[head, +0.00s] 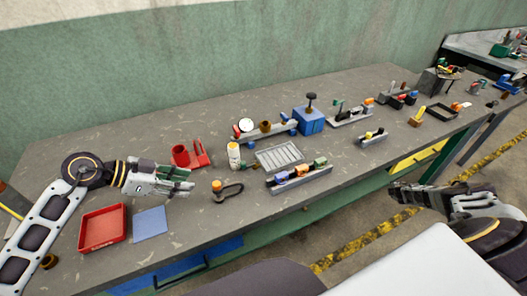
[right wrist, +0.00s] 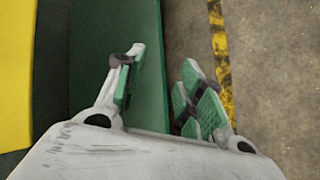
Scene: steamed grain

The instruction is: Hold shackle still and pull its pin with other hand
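A dark shackle (head: 232,191) lies on the grey workbench near its front edge, left of centre. A pin with an orange-brown head (head: 217,185) shows at its left end; how deep it sits is too small to tell. My left gripper (head: 184,182) is over the bench just left of the shackle, apart from it. Its green-padded fingers look parted, with nothing visible between them. My right gripper (head: 402,193) is off the bench's front side, far right of the shackle. In the right wrist view its fingers (right wrist: 163,90) are apart and empty.
A red tray (head: 103,247) and a blue plate (head: 151,222) lie at the front left. The bench between left gripper and shackle is clear.

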